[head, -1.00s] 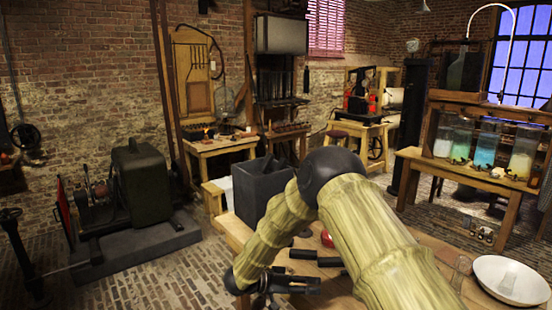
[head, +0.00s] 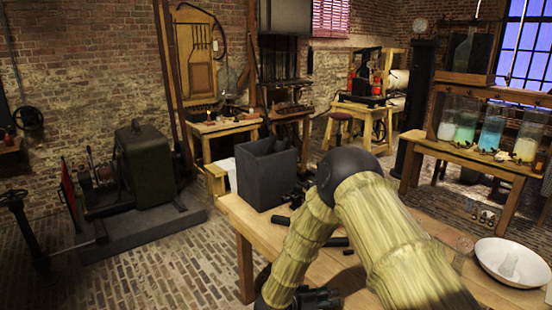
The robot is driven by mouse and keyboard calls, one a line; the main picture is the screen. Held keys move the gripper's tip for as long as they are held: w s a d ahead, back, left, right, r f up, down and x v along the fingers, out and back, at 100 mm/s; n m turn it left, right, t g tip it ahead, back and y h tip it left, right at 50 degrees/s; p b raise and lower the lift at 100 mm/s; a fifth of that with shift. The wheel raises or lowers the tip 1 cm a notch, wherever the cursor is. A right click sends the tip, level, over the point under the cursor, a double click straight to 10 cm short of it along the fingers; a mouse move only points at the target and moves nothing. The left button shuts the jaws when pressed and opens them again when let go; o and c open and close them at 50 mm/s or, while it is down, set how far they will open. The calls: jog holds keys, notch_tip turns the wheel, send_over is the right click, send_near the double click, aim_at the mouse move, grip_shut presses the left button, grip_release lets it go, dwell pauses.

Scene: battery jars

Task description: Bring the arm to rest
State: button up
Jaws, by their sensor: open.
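My arm (head: 395,235), pale and wood-like with a dark elbow joint, reaches over the near wooden table (head: 238,217). Its forearm slopes down to the left. My gripper (head: 318,299) is dark and shows at the bottom edge of the head view, over the table's near side. Its jaws are open, and I see nothing held in them. The lower part of it is cut off by the picture's edge.
A dark grey open box (head: 264,178) stands at the table's far left, with small black pieces near it. A white bowl (head: 510,262) is on the right side. Glass jars (head: 490,134) stand on a bench behind. Brick floor (head: 170,270) is open to the left.

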jog(key=s+d+f+n+y, duration=0.2)
jog(key=s+d+f+y, duration=0.15)
jog(key=s+f, duration=0.6)
jog(key=s+d+f+n+y, duration=0.2)
jog(key=s+f+y, duration=0.4)
jog(key=s, duration=0.6)
jog(key=s+d+f+g+y, duration=0.1)
jog(key=s+g+y, duration=0.2)
jog(key=s, duration=2.2)
jog(key=g, duration=0.3)
jog(key=shift+n+g+b, duration=0.3)
jog(key=shift+g, duration=0.1)
jog(key=shift+d, duration=0.1)
